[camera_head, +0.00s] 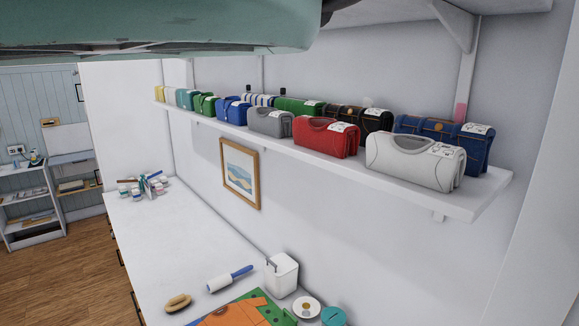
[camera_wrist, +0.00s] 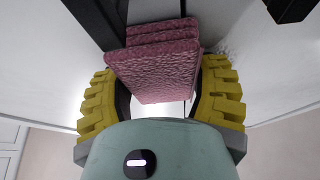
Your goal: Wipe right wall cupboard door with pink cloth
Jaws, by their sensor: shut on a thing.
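In the wrist view my gripper (camera_wrist: 160,80) has yellow ribbed fingers, shut on the folded pink cloth (camera_wrist: 155,68). The cloth is a thick stack of layers, standing out beyond the fingers. Pale flat panels (camera_wrist: 258,75) lie behind and beside it, with a thin dark seam below the cloth. They look like cupboard fronts, but I cannot tell which one is the right door, nor whether the cloth touches it. The head view does not show my gripper, the cloth or a clear cupboard door.
In the head view a white wall shelf (camera_head: 480,208) holds several coloured bags. Below is a white counter (camera_head: 165,232) with a brush (camera_head: 178,302), a lint roller (camera_head: 229,278) and a white box (camera_head: 281,274). Dark bars (camera_wrist: 93,22) show in the wrist view.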

